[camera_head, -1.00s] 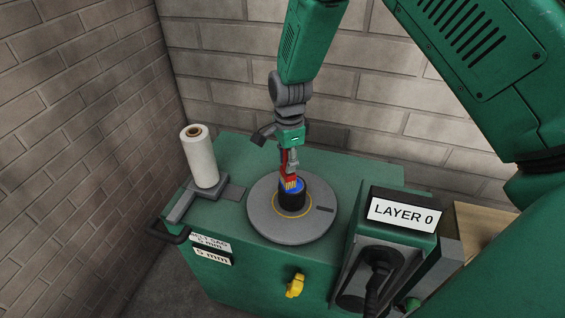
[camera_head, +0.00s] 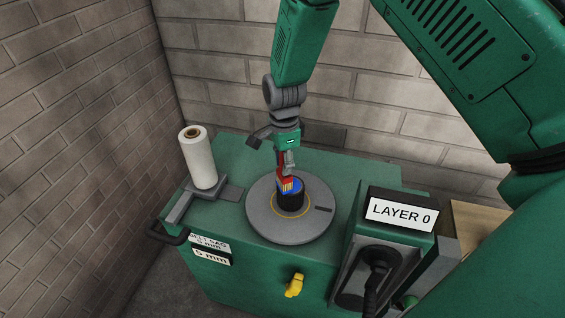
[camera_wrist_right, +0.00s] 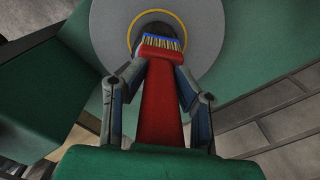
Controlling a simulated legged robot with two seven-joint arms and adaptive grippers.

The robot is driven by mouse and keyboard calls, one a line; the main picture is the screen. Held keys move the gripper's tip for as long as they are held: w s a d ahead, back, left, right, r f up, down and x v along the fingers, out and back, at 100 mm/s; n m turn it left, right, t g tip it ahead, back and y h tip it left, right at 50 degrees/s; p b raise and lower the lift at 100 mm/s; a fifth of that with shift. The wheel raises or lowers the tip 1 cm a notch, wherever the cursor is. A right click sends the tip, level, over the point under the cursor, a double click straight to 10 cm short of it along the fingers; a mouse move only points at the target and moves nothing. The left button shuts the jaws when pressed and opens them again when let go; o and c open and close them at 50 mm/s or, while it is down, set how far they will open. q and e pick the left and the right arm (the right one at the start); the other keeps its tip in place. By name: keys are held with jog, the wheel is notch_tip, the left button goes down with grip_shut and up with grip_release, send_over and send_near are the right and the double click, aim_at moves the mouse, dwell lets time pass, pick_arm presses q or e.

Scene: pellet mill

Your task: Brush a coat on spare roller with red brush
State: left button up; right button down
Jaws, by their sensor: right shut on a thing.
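My right gripper (camera_head: 288,162) is shut on the red brush (camera_head: 282,171), which also shows in the right wrist view (camera_wrist_right: 161,100) between the two fingers. The brush points down, and its pale bristles with a blue band are at the top of a black cylinder (camera_head: 291,203). I cannot tell for sure whether the bristles touch it. The cylinder stands upright inside a yellow ring on the round grey plate (camera_head: 262,222). A white roll (camera_head: 199,160) stands upright on a grey bracket at the left. My left gripper is not in view.
The green machine cabinet (camera_head: 225,155) carries the plate. A box labelled "LAYER 0" (camera_head: 399,212) stands to the right of the plate. A yellow knob (camera_head: 294,285) is on the front, and a black handle (camera_head: 172,232) at the left. Brick walls close off the back and left.

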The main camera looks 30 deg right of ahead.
jog(key=shift+w+a, duration=0.1)
jog(key=shift+a, duration=0.15)
jog(key=shift+w+r, duration=0.15)
jog(key=shift+w, duration=0.25)
jog(key=shift+w+d, duration=0.1)
jog(key=shift+w, duration=0.1)
jog(key=shift+w+d, duration=0.4)
jog(key=shift+d, duration=0.2)
jog(key=shift+w+d, duration=0.15)
jog(key=shift+d, duration=0.55)
jog(key=shift+a, duration=0.45)
jog(key=shift+a+f, duration=0.2)
jog(key=shift+d, duration=0.35)
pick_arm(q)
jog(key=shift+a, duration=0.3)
pick_arm(e)
jog(key=shift+s+d, duration=0.2)
jog(key=shift+d, duration=0.05)
